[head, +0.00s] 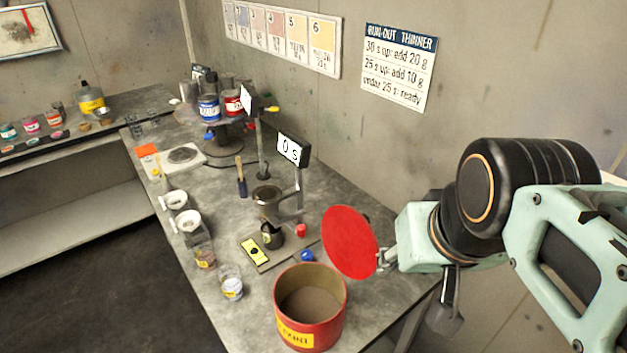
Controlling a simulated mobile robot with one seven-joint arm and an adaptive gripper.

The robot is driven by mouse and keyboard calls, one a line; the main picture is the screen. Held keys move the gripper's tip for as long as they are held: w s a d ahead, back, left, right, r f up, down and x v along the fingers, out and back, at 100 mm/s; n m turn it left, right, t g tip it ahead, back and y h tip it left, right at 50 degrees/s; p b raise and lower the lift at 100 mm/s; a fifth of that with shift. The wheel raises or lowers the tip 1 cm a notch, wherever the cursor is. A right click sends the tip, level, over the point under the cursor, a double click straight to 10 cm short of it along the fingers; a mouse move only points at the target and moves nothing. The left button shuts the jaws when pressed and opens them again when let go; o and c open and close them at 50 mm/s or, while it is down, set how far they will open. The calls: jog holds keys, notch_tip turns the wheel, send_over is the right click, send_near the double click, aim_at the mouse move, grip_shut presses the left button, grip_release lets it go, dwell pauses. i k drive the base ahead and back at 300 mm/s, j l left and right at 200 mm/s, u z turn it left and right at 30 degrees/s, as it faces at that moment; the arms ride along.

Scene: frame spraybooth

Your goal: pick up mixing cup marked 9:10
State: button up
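No mark reading 9:10 is legible, so I cannot tell which vessel is the mixing cup. A small dark cup (271,236) with a yellowish mark stands on a base plate below a metal flow cup (268,199). Two white-rimmed cups (188,220) and two clear jars (231,283) stand along the bench's left edge. My gripper (384,261) is at the right, above the bench, apart from all these cups. It appears shut on the edge of a round red disc (349,242), which is tilted upright; the fingers are small and partly hidden.
An open red bin (310,312) with a yellow label stands at the front, just below the disc. A display (289,149) reading 0 s stands behind the flow cup. A scale (182,156) and a carousel of tins (209,108) are farther back. The wall bounds the bench's right side.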

aim_at(202, 248)
jog(key=u, duration=1.3)
jog(key=j, duration=0.9)
jog(key=i+j+z, duration=0.1)
jog(key=j, duration=0.3)
jog(key=i+j, duration=0.6)
jog(key=j, duration=0.15)
jog(key=l+z, duration=0.1)
jog(key=i+l, duration=0.05)
